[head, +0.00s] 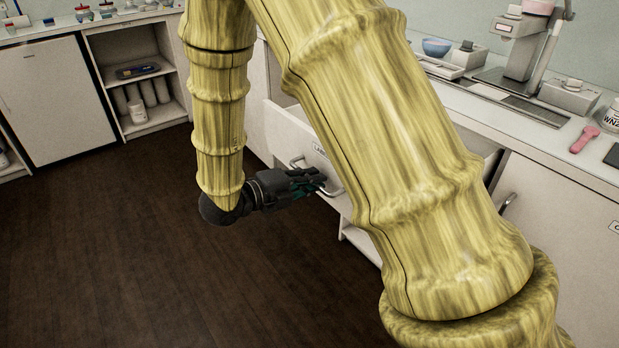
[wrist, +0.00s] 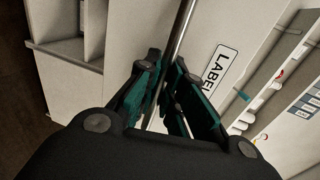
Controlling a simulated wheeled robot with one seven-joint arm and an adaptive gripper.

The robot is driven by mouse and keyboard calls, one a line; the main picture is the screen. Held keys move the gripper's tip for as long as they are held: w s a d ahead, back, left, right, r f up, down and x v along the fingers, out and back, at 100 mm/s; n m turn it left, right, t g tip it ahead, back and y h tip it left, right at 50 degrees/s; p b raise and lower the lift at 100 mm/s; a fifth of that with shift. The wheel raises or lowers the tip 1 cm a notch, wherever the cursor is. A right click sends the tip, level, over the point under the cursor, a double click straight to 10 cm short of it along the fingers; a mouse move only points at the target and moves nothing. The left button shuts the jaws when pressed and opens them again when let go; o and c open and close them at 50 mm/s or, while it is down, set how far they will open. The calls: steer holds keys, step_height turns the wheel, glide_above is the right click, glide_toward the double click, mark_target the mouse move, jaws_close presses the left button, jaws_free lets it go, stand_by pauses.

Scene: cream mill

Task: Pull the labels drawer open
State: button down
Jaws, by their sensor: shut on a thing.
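The labels drawer (head: 290,131) has a pale front, most of it hidden behind my arm in the head view. It stands out from the cabinet, partly open. Its label (head: 319,149) is partly covered there; in the wrist view the label plate (wrist: 220,68) reads "LABEL", with its end hidden by a finger. The metal bar handle (head: 296,162) crosses the wrist view as a long bar (wrist: 183,32). My gripper (head: 318,182) is shut on this handle, its dark and teal fingers (wrist: 167,103) on either side of the bar.
A counter (head: 570,160) runs above the drawer, holding a blue bowl (head: 437,47), a stand-mounted device (head: 524,50) and a pink tool (head: 584,138). Another cabinet handle (head: 508,203) is at right. An open shelf (head: 152,110) stands at back left. The dark floor (head: 110,250) is clear at left.

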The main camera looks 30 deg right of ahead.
steer(key=c, duration=1.5)
jaws_free()
steer(key=shift+a, duration=0.1)
steer(key=v, duration=1.2)
